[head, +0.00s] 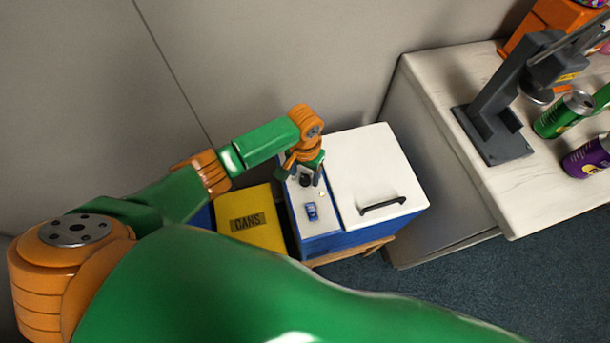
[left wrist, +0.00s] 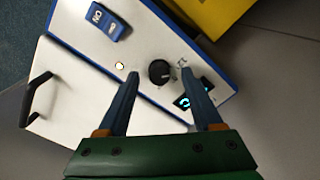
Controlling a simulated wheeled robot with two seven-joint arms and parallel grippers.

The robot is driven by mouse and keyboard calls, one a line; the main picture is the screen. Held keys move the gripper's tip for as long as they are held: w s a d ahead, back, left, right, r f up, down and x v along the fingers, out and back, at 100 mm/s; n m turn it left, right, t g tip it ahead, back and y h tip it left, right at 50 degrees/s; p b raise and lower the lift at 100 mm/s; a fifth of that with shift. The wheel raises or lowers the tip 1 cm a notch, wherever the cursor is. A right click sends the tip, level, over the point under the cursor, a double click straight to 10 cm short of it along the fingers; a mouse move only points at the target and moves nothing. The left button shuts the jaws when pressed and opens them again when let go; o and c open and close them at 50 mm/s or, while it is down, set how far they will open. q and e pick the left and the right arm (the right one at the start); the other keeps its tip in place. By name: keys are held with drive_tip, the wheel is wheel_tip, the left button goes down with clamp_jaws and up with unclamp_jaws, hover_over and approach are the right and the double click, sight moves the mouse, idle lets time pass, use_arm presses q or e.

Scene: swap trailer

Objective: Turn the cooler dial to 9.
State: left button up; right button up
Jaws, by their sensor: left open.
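The cooler (head: 378,165) has a white lid with a black handle, a blue body and a white control panel (left wrist: 75,20). Its round black dial (left wrist: 159,73) is on that panel and also shows in the head view (head: 305,180). A small display with cyan marks (left wrist: 190,101) is beside the dial, partly hidden by a finger; I cannot read its number. My left gripper (left wrist: 159,72) is open and points down at the panel, a fingertip on either side of the dial with gaps. I cannot tell how far above the panel the tips are. My right gripper is not in view.
A blue switch (left wrist: 103,20) marked ON and a small lit button (left wrist: 120,65) are on the panel. A yellow CANS bin (head: 250,215) stands left of the cooler. A pale counter (head: 450,90) at right carries a grey lever press (head: 495,130) and several cans.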

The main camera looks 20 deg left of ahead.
use_arm(q)
drive_tip(key=shift+f, duration=0.65)
drive_tip(key=shift+w, duration=0.1)
clamp_jaws()
drive_tip(key=shift+r, duration=0.1)
drive_tip(key=m+p, duration=0.1)
drive_tip(key=m, duration=0.2)
drive_tip(key=shift+m, duration=0.4)
drive_tip(key=m+p, duration=0.1)
drive_tip(key=m, duration=0.5)
